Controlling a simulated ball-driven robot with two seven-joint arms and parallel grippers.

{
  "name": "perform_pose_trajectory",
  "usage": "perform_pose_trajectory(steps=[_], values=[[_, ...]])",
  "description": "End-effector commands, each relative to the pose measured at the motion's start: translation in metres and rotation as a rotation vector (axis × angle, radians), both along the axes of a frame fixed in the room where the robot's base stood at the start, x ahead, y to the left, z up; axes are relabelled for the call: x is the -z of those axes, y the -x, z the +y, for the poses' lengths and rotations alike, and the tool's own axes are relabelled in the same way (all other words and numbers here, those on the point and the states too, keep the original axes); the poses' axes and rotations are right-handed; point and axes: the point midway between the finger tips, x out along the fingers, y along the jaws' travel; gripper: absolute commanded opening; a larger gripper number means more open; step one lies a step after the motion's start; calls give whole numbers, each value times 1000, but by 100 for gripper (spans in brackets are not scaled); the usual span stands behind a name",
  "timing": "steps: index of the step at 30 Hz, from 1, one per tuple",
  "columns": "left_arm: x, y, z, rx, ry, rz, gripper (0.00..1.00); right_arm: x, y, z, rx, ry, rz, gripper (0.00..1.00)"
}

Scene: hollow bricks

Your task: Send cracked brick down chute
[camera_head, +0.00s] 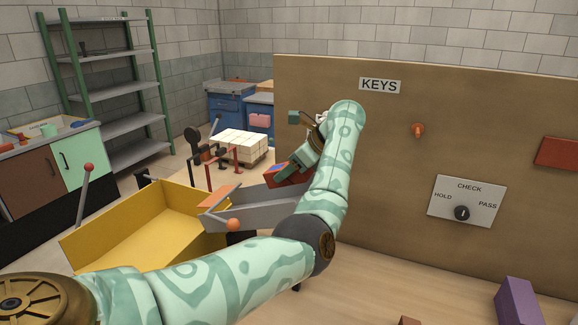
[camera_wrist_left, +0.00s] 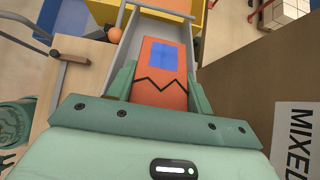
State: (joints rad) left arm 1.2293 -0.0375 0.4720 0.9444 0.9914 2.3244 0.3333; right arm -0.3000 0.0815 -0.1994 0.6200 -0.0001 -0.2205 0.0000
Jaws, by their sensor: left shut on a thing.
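The cracked brick is orange-red with a blue square and a black zigzag line across its face; it shows in the left wrist view (camera_wrist_left: 163,68) and in the head view (camera_head: 281,179). My left gripper (camera_head: 293,166) is shut on it, one finger on each side. The brick lies over the grey chute (camera_head: 262,205), between its side walls in the wrist view; I cannot tell whether it touches the floor of the chute. The chute slopes toward a yellow bin (camera_head: 140,232), with an orange flap (camera_head: 220,196) near its lower end. My right gripper is out of view.
An orange ball knob (camera_head: 233,225) sits beside the chute's lower end. A tall brown board (camera_head: 380,130) with a KEYS sign and a HOLD/CHECK/PASS dial (camera_head: 462,213) stands to the right. A purple block (camera_head: 518,302) is at lower right. A pallet of pale bricks (camera_head: 240,143) is behind.

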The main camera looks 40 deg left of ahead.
Motion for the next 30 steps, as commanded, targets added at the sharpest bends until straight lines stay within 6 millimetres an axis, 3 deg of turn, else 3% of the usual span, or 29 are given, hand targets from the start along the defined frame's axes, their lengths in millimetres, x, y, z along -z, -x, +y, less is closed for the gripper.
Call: perform_pose_trajectory(steps=[16,29,30], values=[[63,0,1,0,-4,0,12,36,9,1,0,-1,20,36],[71,0,0,1,-4,-1,12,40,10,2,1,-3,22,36],[71,0,1,1,-4,-1,54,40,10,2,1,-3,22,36]])
